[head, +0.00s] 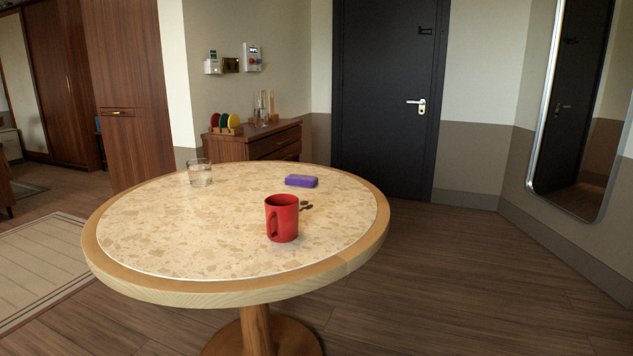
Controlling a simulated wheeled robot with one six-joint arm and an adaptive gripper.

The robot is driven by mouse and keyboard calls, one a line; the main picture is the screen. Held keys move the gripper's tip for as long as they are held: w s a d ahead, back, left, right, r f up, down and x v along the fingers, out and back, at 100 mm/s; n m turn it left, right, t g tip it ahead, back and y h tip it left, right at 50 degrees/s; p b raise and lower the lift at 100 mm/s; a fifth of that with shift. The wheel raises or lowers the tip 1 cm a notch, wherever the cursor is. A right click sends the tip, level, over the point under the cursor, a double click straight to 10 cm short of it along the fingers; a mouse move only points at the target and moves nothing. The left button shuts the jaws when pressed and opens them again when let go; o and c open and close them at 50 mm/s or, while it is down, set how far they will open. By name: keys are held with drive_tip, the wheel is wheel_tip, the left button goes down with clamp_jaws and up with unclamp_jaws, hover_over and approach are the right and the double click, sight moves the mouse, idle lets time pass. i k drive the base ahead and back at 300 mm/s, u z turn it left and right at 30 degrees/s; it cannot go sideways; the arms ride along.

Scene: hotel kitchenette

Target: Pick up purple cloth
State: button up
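A small purple block-shaped item (301,181), which looks like a folded cloth or sponge, lies flat on the round table (150,235) toward its far right side. It is behind the red mug and apart from it. Its whole top and near edge show. My gripper is not in view.
A glass of clear liquid (199,173) stands at the far left. A wooden cabinet (275,143) stands behind the table. The floor (480,290) to the right is clear.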

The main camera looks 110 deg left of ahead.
sight(297, 180)
drive_tip(key=u, duration=3.85)
